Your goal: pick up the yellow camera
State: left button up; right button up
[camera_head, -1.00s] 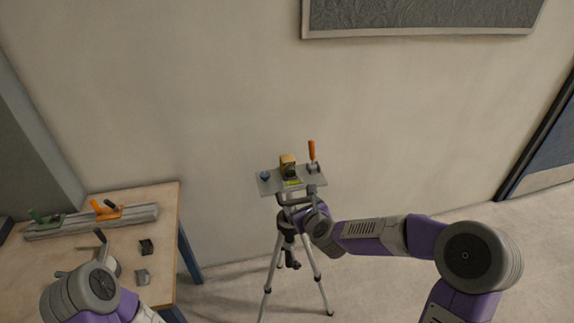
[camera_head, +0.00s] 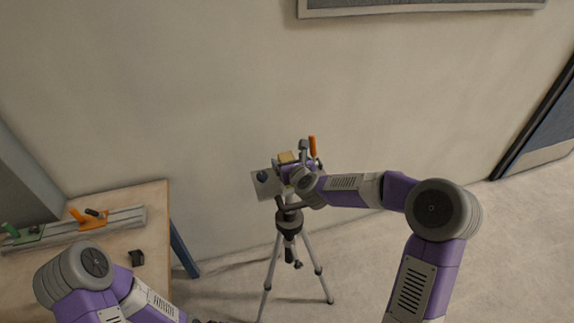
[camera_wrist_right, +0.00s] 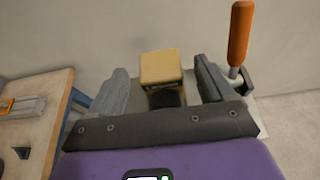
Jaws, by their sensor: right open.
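The yellow camera (camera_head: 286,157) sits on a small grey plate (camera_head: 262,190) on top of a tripod, partly hidden by my right wrist. In the right wrist view the yellow camera (camera_wrist_right: 161,68) is a yellow box with a dark lower part, between the two fingers. My right gripper (camera_wrist_right: 163,82) is open, with one finger on each side of the camera and gaps showing. In the head view my right gripper (camera_head: 292,162) is at the plate. My left arm is at the lower left; its gripper does not show clearly.
An orange-handled clamp (camera_wrist_right: 239,35) stands on the plate, close beside my right finger. The tripod (camera_head: 289,222) stands before the wall. A wooden table (camera_head: 150,205) at left holds a metal rail (camera_head: 125,217) and a dark block (camera_head: 136,258).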

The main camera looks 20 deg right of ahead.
aim_at(288, 156)
jog(key=shift+x, duration=1.2)
jog(key=c, duration=1.3)
jog(key=shift+c, duration=0.4)
jog(key=shift+r, duration=0.15)
